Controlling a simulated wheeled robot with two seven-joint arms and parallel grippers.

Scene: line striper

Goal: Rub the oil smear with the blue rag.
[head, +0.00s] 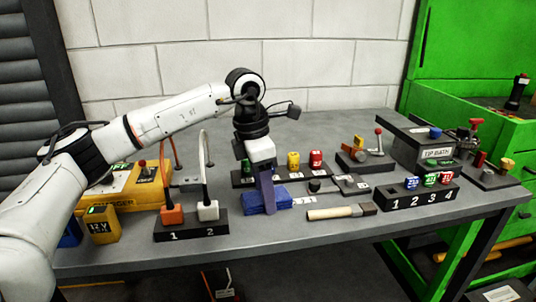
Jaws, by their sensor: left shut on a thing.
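My left gripper (268,205) points down at the middle of the grey workbench (300,252). It is shut on the blue rag (282,197), a folded blue block low at the bench top. A finger covers part of the rag's front. Whether the rag touches the bench surface is hard to tell. I cannot make out the oil smear; the rag, gripper or other things may hide it. My right gripper is not in view.
A black stand numbered 1 and 2 (190,231) is left of the rag. A rack with yellow and red pieces (300,175) is behind. The front bench strip is clear.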

